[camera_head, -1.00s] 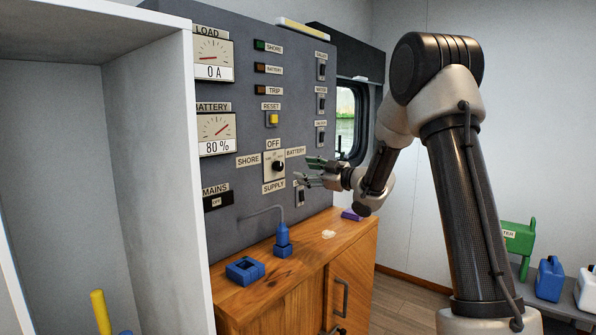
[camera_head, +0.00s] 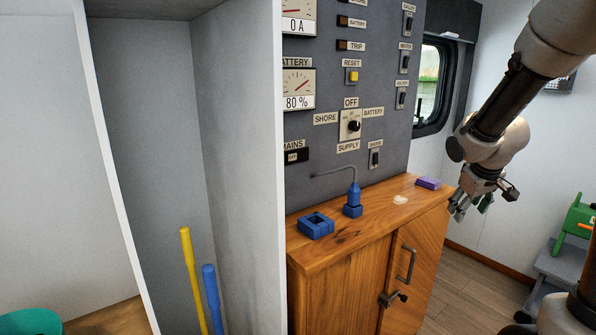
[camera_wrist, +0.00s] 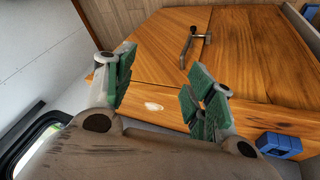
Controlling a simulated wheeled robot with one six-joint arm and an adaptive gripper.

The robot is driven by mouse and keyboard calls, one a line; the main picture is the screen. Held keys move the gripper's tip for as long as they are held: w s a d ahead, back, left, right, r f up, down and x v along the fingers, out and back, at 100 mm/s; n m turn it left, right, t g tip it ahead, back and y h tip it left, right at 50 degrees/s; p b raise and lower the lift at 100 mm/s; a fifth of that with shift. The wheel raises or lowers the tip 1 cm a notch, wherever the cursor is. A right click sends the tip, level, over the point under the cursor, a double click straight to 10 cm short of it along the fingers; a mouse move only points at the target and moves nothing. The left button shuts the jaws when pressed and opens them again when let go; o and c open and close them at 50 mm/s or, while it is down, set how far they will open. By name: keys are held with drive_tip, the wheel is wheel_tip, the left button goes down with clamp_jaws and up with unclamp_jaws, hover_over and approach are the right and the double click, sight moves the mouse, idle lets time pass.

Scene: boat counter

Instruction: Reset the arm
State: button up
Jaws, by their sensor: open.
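My gripper (camera_head: 471,205) is at the right in the head view, beside the front right end of the wooden counter, pointing downward. In the wrist view my gripper (camera_wrist: 160,95) shows its two green-padded fingers spread wide, with nothing between them. The upper arm runs up past the top right edge of the head view. The control panel (camera_head: 330,105) stands behind the counter, with its supply selector (camera_head: 353,126) and yellow reset button (camera_head: 353,76). My gripper is apart from the panel.
A cupboard handle (camera_head: 408,264) sticks out in front.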

drive_tip(key=s+a+r, duration=0.2)
drive_tip(key=s+r, duration=0.1)
drive_tip(key=s, duration=0.5)
drive_tip(key=s+a+r+m+y, duration=0.1)
drive_tip(key=s+a+r, duration=0.2)
drive_tip(key=s, duration=0.6)
drive_tip(key=s+a+r+m+y, duration=0.1)
drive_tip(key=s+a+r, duration=0.2)
drive_tip(key=s, duration=0.5)
drive_tip(key=shift+s+a+g, duration=0.2)
drive_tip(key=shift+g, duration=0.2)
